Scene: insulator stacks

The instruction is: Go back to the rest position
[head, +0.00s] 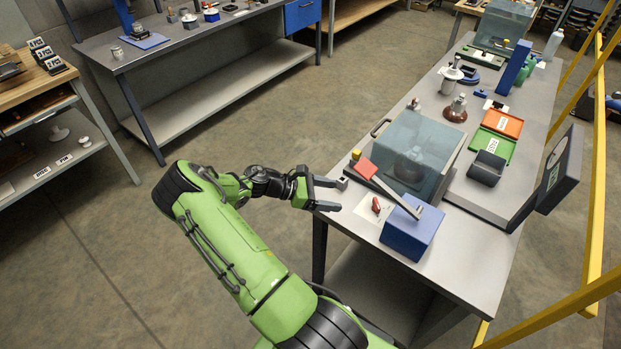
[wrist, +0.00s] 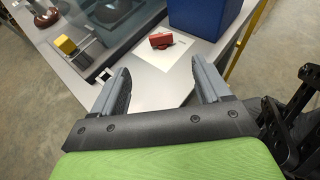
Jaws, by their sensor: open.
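My green arm reaches across the floor toward the front left corner of the grey workbench (head: 455,265). My gripper (head: 336,194) is open and empty at that bench edge.
A clear case (head: 432,140) with a dark insulator inside stands behind. Green and orange trays (head: 502,122) lie farther right. Yellow rails (head: 592,200) run along the right. The floor left of the arm is clear.

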